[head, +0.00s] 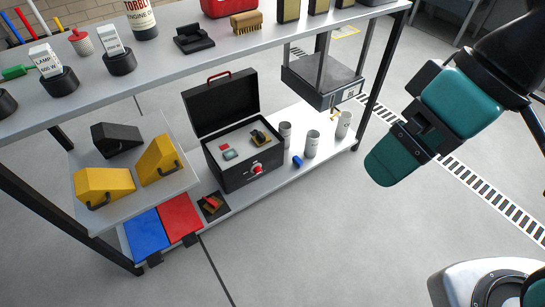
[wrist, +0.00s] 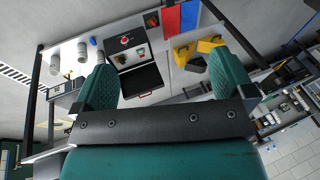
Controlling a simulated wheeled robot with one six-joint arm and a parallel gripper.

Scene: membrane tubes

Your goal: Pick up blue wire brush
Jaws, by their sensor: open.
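No wire brush shows clearly as blue. A small blue object (head: 297,161) lies on the lower shelf between the black case and the grey cups; it also shows in the wrist view (wrist: 92,41). It is too small to tell whether it is a brush. A blue-handled tool (head: 12,28) shows at the far upper left, its head unclear. A green-handled brush (head: 16,72) and a tan brush (head: 246,20) lie on the upper shelf. My gripper (head: 385,165) hangs right of the shelving, apart from everything. In the wrist view its teal fingers (wrist: 165,82) are spread and empty.
The open black case (head: 238,168) stands on the lower shelf, with grey cups (head: 312,144) to its right. Yellow blocks (head: 105,184) sit on a tray at left. Blue (head: 147,233) and red (head: 181,217) panels lie at the front.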

